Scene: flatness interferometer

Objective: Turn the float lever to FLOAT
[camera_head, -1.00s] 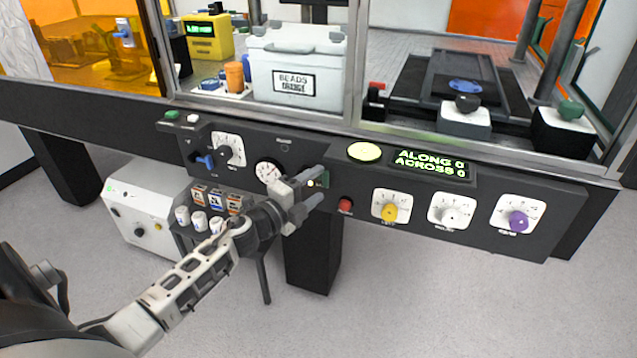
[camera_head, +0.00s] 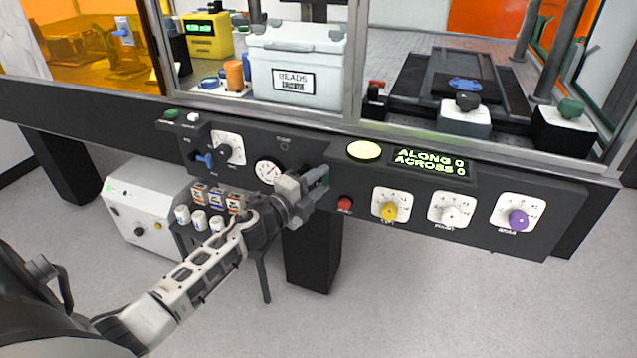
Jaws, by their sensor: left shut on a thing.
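My left gripper (camera_head: 314,183) reaches in from the lower left to the dark control panel (camera_head: 480,198). Its jaws are at the panel face, between the round white gauge (camera_head: 268,171) and the red button (camera_head: 344,203). It is shut on what appears to be the float lever; the jaws hide most of it, so its exact angle cannot be told. Small lettering above the gauge is too blurred to read surely. My right gripper is not in view.
To the left are a blue-handled switch (camera_head: 204,160) and a white dial (camera_head: 229,148). To the right are yellow (camera_head: 389,210), white (camera_head: 450,214) and purple (camera_head: 518,218) knobs, with a lit display (camera_head: 431,162) above. A white box (camera_head: 297,68) stands behind the window frame.

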